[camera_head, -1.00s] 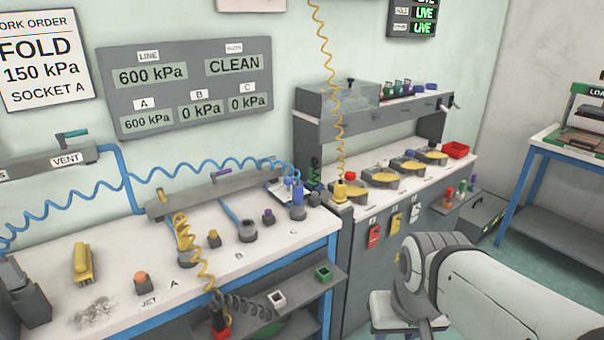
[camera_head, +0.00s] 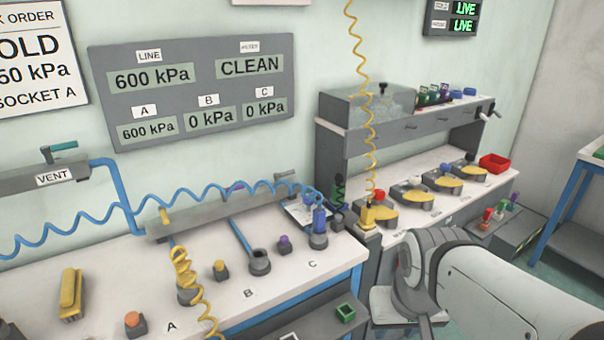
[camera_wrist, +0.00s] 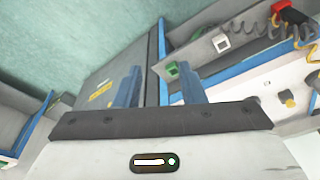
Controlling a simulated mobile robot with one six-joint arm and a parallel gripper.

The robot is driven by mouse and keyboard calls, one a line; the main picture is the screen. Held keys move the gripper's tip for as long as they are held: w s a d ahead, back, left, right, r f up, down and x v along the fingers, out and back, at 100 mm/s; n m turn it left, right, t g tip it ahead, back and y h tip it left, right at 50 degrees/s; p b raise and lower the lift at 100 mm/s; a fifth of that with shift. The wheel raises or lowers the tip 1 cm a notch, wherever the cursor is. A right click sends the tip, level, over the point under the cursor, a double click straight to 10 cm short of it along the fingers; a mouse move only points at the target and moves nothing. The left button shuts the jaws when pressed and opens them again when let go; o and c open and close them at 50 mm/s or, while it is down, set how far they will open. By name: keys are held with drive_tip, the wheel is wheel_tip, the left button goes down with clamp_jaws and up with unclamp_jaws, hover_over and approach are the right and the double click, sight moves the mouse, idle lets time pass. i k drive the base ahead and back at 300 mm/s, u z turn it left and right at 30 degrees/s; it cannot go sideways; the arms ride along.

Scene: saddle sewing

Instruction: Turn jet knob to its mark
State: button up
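An orange knob (camera_head: 133,319) on a small grey base stands on the white bench (camera_head: 95,280), left of the letter A, at the bottom of the head view. The JET label is out of frame there, and I cannot make out a mark on the knob. My gripper (camera_wrist: 160,82) shows in the wrist view as two blue fingers standing apart with nothing between them. It is away from the orange knob. In the head view my arm is at lower right and its fingers are hidden.
A yellow block (camera_head: 72,294) lies left of the orange knob. A yellow coiled hose (camera_head: 190,280) hangs over the bench front near A. A shelf carries a green-rimmed socket (camera_head: 345,312), also in the wrist view (camera_wrist: 172,69). A second counter (camera_head: 405,215) stands behind my arm.

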sight(306, 201)
drive_tip(key=z, duration=0.05)
drive_tip(key=i, duration=0.85)
drive_tip(key=z, duration=0.05)
